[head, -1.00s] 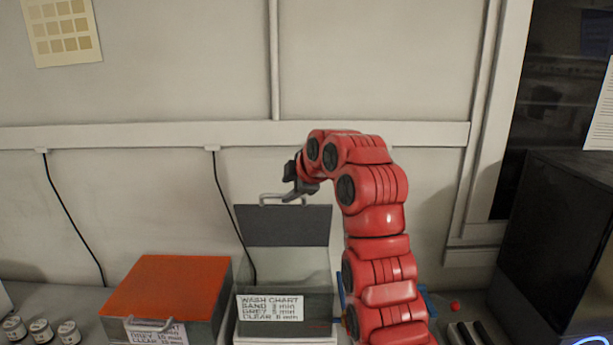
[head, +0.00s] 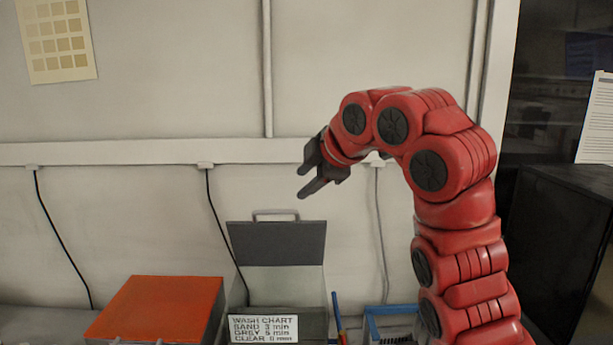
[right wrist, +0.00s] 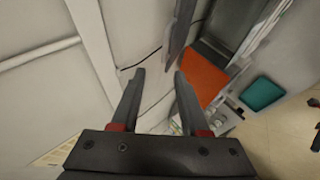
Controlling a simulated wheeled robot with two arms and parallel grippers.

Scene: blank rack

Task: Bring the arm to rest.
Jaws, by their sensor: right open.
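My right arm (head: 455,240) is red and rises from the lower right of the head view, bent over to the left at the top. Its right gripper (head: 301,183) is dark, open and empty, in the air in front of the wall, above and a little right of the raised lid. In the right wrist view the two fingers of the right gripper (right wrist: 158,75) stand apart with nothing between them. My left gripper shows in neither view.
A grey box with a raised lid (head: 277,243) and a wash chart sign (head: 263,328) stands below. An orange-topped box (head: 160,308) stands left of it. A blue-edged tray (head: 390,310) is partly hidden by my arm. A black cabinet (head: 560,250) stands right. A teal tray (right wrist: 263,94) shows in the wrist view.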

